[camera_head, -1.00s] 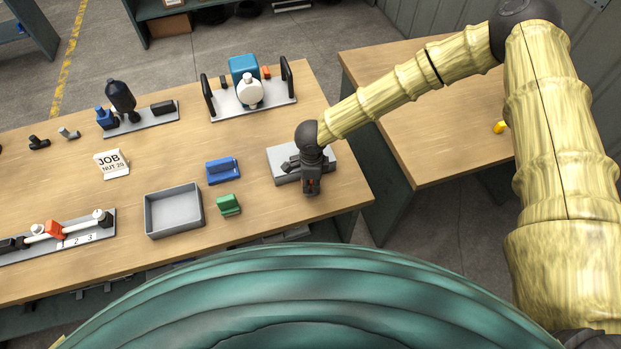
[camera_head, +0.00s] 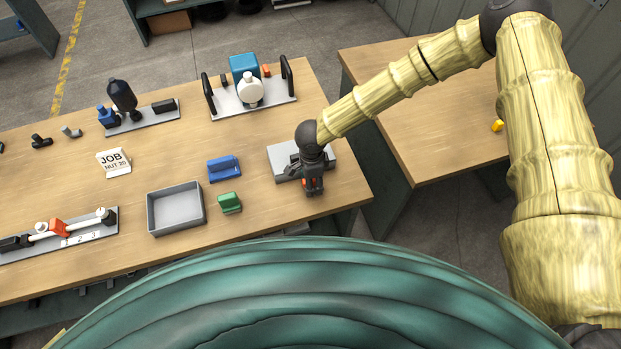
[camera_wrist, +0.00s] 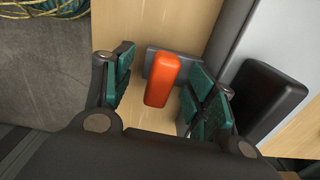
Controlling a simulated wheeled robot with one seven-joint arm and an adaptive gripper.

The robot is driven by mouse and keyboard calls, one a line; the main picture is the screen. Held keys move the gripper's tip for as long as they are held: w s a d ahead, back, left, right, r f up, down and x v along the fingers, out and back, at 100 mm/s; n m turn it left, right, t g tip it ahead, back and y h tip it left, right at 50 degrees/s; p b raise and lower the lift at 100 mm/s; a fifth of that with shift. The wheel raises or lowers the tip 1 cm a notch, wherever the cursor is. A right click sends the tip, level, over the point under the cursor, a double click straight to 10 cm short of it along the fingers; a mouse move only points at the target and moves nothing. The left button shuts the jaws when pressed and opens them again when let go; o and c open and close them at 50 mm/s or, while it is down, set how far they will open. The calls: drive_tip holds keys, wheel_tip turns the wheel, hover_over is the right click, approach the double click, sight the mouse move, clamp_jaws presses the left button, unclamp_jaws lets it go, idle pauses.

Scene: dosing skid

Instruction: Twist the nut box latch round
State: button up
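An orange latch (camera_wrist: 161,80) shows in the wrist view in front of a dark grey block (camera_wrist: 160,60). My gripper (camera_wrist: 160,92) has its two teal-padded fingers apart, one on each side of the latch, with gaps visible on both sides. In the head view my gripper (camera_head: 313,188) points down at the front edge of a light grey plate (camera_head: 283,155) near the bench's right end. A bit of the orange latch (camera_head: 306,182) shows beside the fingers. My wrist hides most of the fixture, so the rest of the nut box cannot be made out.
A black block (camera_wrist: 268,98) stands close to the right finger. On the bench, a green block (camera_head: 230,203), a blue block (camera_head: 223,168) and an empty grey tray (camera_head: 175,212) lie to the left. A handled fixture (camera_head: 250,92) stands behind. A second table (camera_head: 430,120) is at right.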

drive_tip(key=shift+r, duration=0.15)
drive_tip(key=shift+r+p, duration=2.15)
drive_tip(key=shift+r, duration=1.25)
